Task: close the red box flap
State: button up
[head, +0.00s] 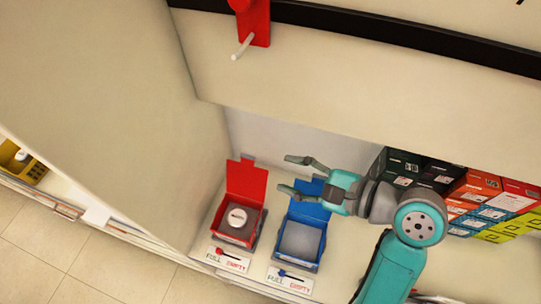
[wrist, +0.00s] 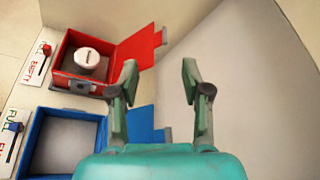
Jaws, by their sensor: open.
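The red box (head: 222,232) stands on the shelf with its red flap (head: 246,181) raised at the back. A white round item (head: 237,217) lies inside it. In the wrist view the red box (wrist: 62,72) is at the upper left, and its flap (wrist: 138,46) stands open on the right side of the box. My gripper (head: 289,175) is open and empty, to the right of the red flap and above the blue box's flap. In the wrist view the fingers (wrist: 159,80) are apart, the left fingertip near the lower edge of the red flap; contact cannot be told.
An open blue box (head: 318,240) stands right of the red one, its blue flap (head: 309,200) partly behind my gripper. Stacked cartons (head: 470,190) fill the right. A shelf wall (head: 190,160) rises on the left. FULL/EMPTY slider labels (head: 228,261) lie in front.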

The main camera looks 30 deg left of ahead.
aim_at(246, 159)
jog(key=x, duration=1)
jog(key=shift+a+f, duration=0.1)
jog(key=shift+a, duration=0.2)
grip_shut()
